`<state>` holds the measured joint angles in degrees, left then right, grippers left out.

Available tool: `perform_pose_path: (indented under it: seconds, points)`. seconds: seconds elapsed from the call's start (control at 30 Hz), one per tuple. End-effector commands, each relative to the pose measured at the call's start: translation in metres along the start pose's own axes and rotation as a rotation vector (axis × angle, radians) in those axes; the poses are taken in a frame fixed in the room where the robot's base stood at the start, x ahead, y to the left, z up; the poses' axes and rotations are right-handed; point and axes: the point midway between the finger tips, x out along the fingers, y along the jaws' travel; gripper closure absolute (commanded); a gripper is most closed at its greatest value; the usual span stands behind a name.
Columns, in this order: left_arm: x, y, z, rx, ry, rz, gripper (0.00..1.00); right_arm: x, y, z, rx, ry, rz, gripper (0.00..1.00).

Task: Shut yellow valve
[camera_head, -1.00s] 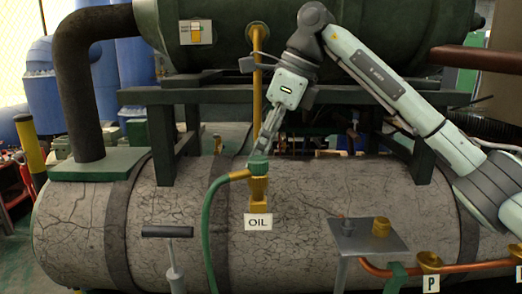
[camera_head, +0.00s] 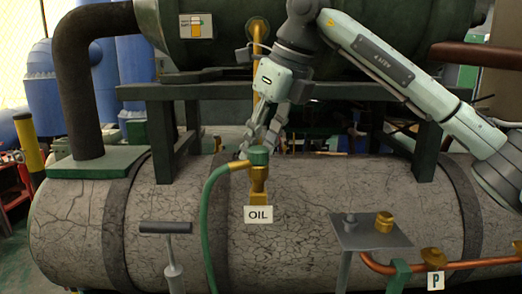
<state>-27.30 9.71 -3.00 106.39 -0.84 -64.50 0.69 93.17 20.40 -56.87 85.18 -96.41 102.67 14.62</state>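A yellow, brass-like valve fitting (camera_head: 259,184) stands on the cracked grey tank, just above a white "OIL" label (camera_head: 258,215). My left gripper is not in view.
A grey metal stand (camera_head: 370,233) with a yellow knob (camera_head: 384,222) is at right, near a copper pipe (camera_head: 460,267) with a "P" label (camera_head: 436,281). A T-handled pump (camera_head: 170,250) stands at front left. A dark green frame (camera_head: 170,135) rises behind.

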Motion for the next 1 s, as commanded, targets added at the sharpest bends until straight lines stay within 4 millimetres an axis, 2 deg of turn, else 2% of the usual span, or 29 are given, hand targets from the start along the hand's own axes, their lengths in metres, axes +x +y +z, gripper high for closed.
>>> perform_pose_path:
  seconds: [0.6,1.0]
  points:
    - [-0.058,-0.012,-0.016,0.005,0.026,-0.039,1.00,0.001,0.003,0.001,0.526,-0.002,-0.222,0.90]
    - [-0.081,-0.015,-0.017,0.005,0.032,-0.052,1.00,0.001,0.005,0.002,0.742,-0.002,-0.309,0.90]
